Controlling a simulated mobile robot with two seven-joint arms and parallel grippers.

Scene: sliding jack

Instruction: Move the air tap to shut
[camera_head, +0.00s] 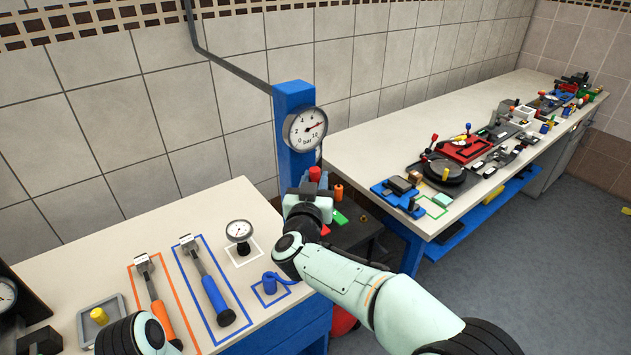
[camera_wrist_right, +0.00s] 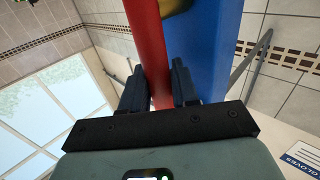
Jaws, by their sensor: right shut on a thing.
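The air tap's red lever (camera_wrist_right: 150,45) runs between the two dark fingers of my right gripper (camera_wrist_right: 158,82) in the right wrist view. The fingers are shut on it. A blue post (camera_wrist_right: 212,45) stands right beside the lever, and a bit of brass-coloured fitting (camera_wrist_right: 176,6) shows at the top edge. In the head view my right gripper (camera_head: 309,188) is at the foot of the blue post (camera_head: 292,140), and it hides most of the tap. The round pressure gauge (camera_head: 305,128) is on the post, above the gripper. My left gripper is out of view.
The near white bench (camera_head: 190,225) holds two hammer-like tools, with orange (camera_head: 161,315) and blue (camera_head: 217,298) handles, a small gauge (camera_head: 239,231) and a grey tray (camera_head: 102,318). A long bench (camera_head: 375,150) on the right carries many small parts.

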